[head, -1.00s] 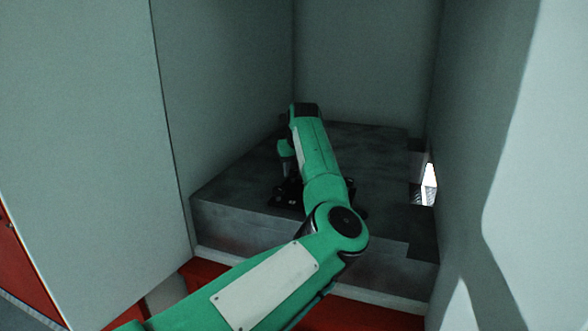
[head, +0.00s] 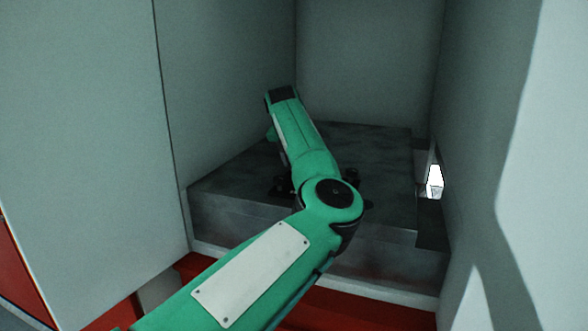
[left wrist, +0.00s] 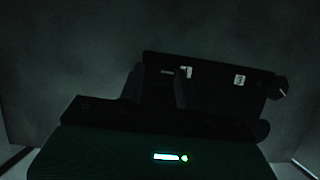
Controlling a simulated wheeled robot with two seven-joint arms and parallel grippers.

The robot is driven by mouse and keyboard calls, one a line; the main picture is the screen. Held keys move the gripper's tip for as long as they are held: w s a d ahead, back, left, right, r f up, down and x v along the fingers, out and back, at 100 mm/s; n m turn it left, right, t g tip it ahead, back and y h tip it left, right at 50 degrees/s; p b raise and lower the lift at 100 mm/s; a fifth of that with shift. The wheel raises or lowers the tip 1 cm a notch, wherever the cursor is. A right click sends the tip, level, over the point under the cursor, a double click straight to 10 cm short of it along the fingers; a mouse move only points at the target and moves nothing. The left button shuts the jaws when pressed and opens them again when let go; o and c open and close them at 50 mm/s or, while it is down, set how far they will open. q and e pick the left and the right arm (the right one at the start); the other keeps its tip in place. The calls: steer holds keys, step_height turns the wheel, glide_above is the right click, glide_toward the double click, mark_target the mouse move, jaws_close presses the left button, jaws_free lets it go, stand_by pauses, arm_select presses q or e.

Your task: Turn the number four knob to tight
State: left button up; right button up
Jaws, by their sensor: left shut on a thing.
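My left gripper (left wrist: 158,88) shows in the dark left wrist view, its two fingers close around something at the black panel (left wrist: 212,92). The held thing is mostly hidden, but it appears to be a knob on this panel. Another dark knob (left wrist: 282,88) with a light pointer mark sticks out at the panel's right end, apart from the fingers. Small white labels (left wrist: 240,79) sit on the panel; I cannot read their numbers. In the head view my own arm hides most of the panel and the gripper. My right gripper is in no view.
A dark grey block (head: 385,200) fills the floor of a narrow bay. Pale walls (head: 225,80) close in left, right and behind. A bright opening (head: 435,182) shows at the right wall. A red base (head: 350,312) lies below the block's front.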

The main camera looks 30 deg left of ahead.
arm_select(q)
steer(key=m, duration=0.1)
steer(key=m+h+b, duration=0.1)
steer(key=shift+a+m, duration=0.2)
steer(key=shift+m, duration=0.1)
steer(key=shift+a+m+h+b, duration=0.1)
steer(key=shift+m+h+b, duration=0.65)
steer(key=shift+m, duration=0.75)
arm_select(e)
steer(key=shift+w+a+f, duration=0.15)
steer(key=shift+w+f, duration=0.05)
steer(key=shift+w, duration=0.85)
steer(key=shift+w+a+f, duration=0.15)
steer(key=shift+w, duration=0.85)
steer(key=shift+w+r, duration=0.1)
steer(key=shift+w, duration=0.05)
arm_select(q)
steer(key=o, duration=1)
steer(key=shift+w, duration=0.1)
steer(key=shift+c, duration=0.2)
steer(key=shift+r, duration=0.1)
